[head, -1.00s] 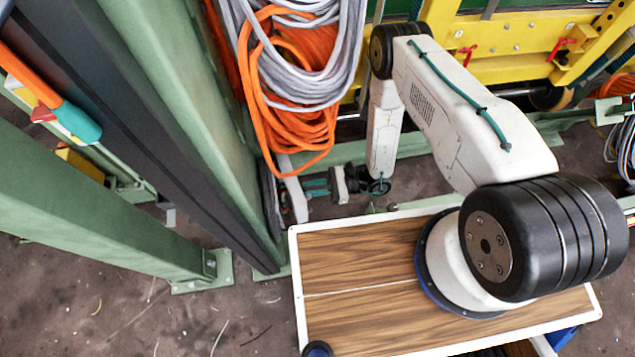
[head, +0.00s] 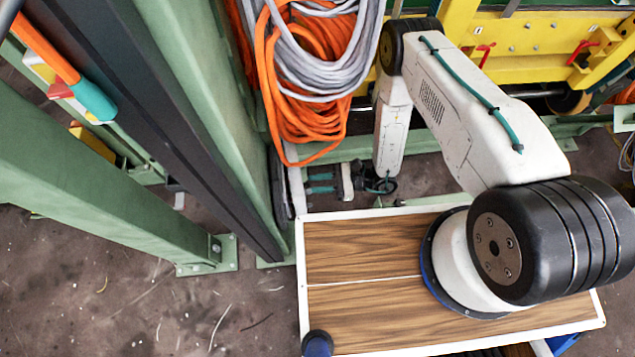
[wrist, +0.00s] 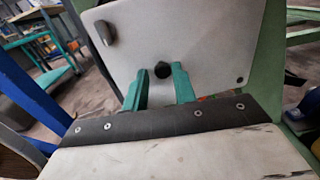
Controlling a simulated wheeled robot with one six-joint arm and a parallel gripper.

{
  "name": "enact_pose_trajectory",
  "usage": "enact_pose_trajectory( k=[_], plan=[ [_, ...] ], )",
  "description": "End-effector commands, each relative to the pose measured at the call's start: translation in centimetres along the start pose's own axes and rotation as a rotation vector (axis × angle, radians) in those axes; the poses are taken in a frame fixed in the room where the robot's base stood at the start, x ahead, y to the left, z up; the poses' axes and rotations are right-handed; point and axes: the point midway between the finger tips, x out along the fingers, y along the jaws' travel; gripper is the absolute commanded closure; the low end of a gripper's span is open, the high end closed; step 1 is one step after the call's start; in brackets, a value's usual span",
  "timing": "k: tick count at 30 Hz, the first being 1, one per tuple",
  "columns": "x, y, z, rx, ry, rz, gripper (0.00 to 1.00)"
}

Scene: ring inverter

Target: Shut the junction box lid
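A flat light-grey panel with rounded corners, which looks like the junction box lid (wrist: 205,45), fills the upper middle of the wrist view. It carries a round black knob (wrist: 162,70) low down and a dark grey handle-like piece (wrist: 104,33) at upper left. My gripper (wrist: 161,80) has two teal fingers, one on each side of the knob, with gaps visible between. Whether they touch the panel is unclear. In the head view my gripper (head: 309,183) points left at the lid (head: 296,190), seen nearly edge-on beside the green post. The box itself is hidden.
Orange cable (head: 300,120) and grey cable (head: 325,60) coils hang just above the lid in the head view. Green posts (head: 120,220) stand to the left. A yellow frame (head: 540,45) lies behind my arm. Bare floor (head: 230,310) shows at lower left.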

Motion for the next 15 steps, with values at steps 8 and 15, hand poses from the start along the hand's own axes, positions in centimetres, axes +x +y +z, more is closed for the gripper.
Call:
enact_pose_trajectory(
  k=[8,15],
  plan=[
    [-3.5,-0.1,0.0,0.000,0.000,-0.006,0.73],
    [-6.5,0.0,0.0,0.001,0.000,-0.003,0.73]
  ],
)
